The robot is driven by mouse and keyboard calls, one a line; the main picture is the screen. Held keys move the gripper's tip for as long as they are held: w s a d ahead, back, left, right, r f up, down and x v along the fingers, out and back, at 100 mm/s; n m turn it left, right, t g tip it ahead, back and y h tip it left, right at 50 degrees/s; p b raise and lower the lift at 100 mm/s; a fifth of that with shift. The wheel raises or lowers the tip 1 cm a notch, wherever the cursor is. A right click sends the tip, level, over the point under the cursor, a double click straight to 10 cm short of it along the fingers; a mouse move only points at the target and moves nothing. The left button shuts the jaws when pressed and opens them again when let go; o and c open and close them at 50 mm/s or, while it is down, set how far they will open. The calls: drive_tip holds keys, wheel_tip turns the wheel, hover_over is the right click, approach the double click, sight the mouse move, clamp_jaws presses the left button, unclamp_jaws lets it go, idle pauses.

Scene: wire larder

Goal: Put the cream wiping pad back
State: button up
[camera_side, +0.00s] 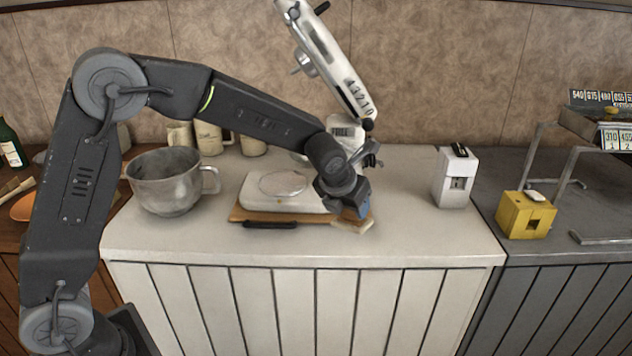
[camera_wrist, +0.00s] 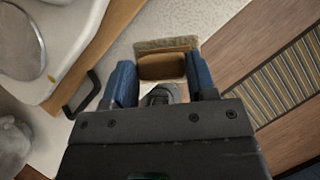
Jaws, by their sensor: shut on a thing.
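The cream wiping pad (camera_wrist: 165,65) is a small tan and cream block between the blue fingers of my gripper (camera_wrist: 163,85) in the wrist view. My gripper is shut on it. In the side view the pad (camera_side: 367,226) shows at the tip of my gripper (camera_side: 353,208), low over the front right part of the pale counter. It is beside the right end of the wooden board (camera_side: 238,215). I cannot tell whether the pad touches the counter. My gripper hides part of it.
A white scale (camera_side: 258,197) stands on the board, whose black handle (camera_side: 270,225) faces front. A metal bowl (camera_side: 167,183) is to its left. A white box (camera_side: 455,180) and a yellow box (camera_side: 525,215) stand to the right. The counter between board and white box is clear.

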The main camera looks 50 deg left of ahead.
drive_tip(key=w+d+m, duration=0.1)
drive_tip(key=w+d, duration=0.2)
drive_tip(key=w, duration=0.4)
drive_tip(key=w+d+m, duration=0.1)
drive_tip(key=w+d, duration=0.2)
drive_tip(key=w, duration=0.4)
drive_tip(key=shift+y, duration=0.3)
drive_tip(key=shift+f, duration=2.85)
drive_tip(key=shift+f, duration=0.6)
drive_tip(key=o, duration=1.3)
drive_tip(key=shift+c, duration=0.2)
